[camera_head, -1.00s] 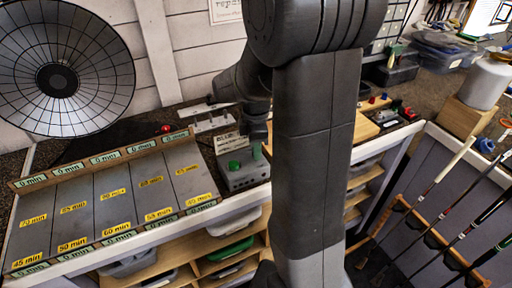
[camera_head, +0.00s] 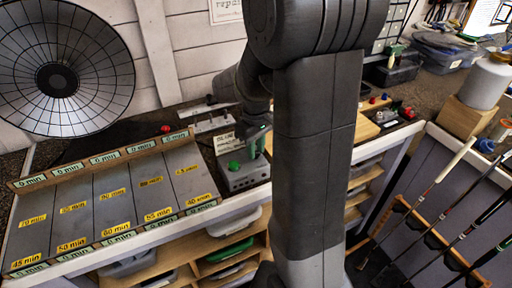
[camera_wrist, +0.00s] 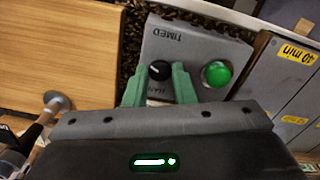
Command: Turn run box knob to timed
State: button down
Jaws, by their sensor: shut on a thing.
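The grey run box (camera_wrist: 193,45) lies ahead of my gripper in the wrist view, with the word TIMED upside down near its far edge. Its black knob (camera_wrist: 159,69) sits between the green fingertips of my gripper (camera_wrist: 160,75), which is shut on it. A small pale mark shows on the knob, but its exact pointing is hard to read. A second label near the fingers is mostly hidden. A round green button (camera_wrist: 216,74) is right of the knob. In the head view the run box (camera_head: 243,177) stands on the bench, with my wrist over its back part.
A wooden board (camera_wrist: 60,50) lies left of the box in the wrist view. The sloped rack (camera_head: 110,200) with yellow minute labels is left of the box in the head view.

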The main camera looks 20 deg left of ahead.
jog(key=m, duration=0.6)
jog(key=shift+r+m, duration=0.1)
jog(key=shift+m, duration=0.2)
jog(key=m, duration=0.6)
dwell(0.4)
jog(key=c, duration=1.2)
grip_release()
jog(key=shift+c, duration=0.2)
notch_tip(320, 180, up, 14)
jog(key=shift+b, duration=0.35)
